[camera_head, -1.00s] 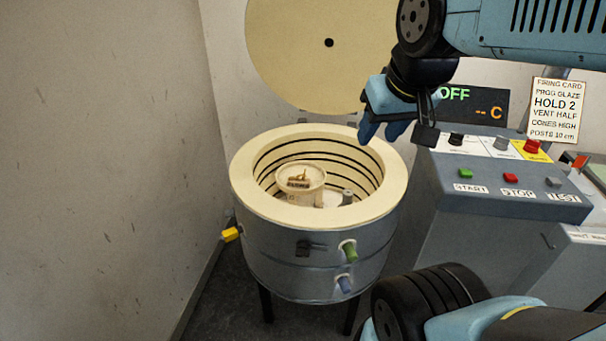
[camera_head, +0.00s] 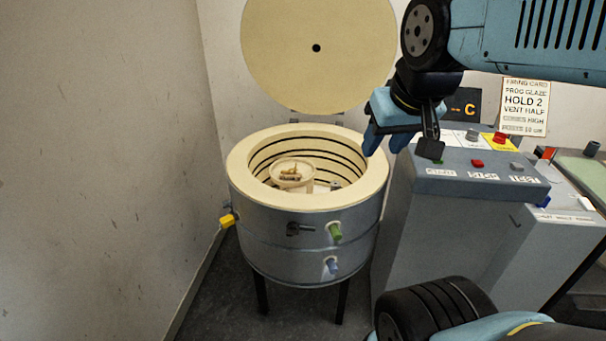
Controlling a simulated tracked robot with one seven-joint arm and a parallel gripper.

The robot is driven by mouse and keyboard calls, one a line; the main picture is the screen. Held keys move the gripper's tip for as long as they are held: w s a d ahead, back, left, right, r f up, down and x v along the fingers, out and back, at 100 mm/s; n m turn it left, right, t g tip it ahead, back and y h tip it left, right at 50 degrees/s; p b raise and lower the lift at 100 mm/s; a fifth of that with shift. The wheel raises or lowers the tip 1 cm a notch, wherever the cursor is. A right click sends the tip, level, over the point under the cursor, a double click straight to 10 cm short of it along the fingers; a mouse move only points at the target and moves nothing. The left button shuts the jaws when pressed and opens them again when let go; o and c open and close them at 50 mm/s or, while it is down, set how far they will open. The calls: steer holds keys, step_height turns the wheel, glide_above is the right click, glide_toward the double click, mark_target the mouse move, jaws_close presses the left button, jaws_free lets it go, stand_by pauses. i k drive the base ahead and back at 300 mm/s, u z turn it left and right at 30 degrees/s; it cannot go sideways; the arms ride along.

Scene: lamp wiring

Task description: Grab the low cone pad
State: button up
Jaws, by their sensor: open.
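The round kiln (camera_head: 305,232) stands open at the middle of the view. Inside it, a small cream round stand (camera_head: 291,184) carries a small tan-brown piece (camera_head: 290,174) that looks like a cone pad. A small grey item (camera_head: 336,186) sits lower in the kiln, right of the stand, mostly hidden by the rim; I cannot tell whether it is the low cone pad. My gripper (camera_head: 402,146) is open and empty, above and right of the kiln rim, apart from everything in the kiln. The kiln floor is mostly hidden by the near wall.
The round lid (camera_head: 318,85) stands raised behind the kiln. A control box (camera_head: 430,215) with buttons stands close on the right, near my gripper. Green (camera_head: 335,232), blue (camera_head: 331,266) and yellow (camera_head: 228,220) plugs stick out of the kiln wall. A wall is at left.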

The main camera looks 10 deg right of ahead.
mark_target(287, 175)
steer(key=k, duration=0.5)
steer(key=u, duration=0.35)
steer(key=i, duration=1.05)
steer(key=z, duration=2.7)
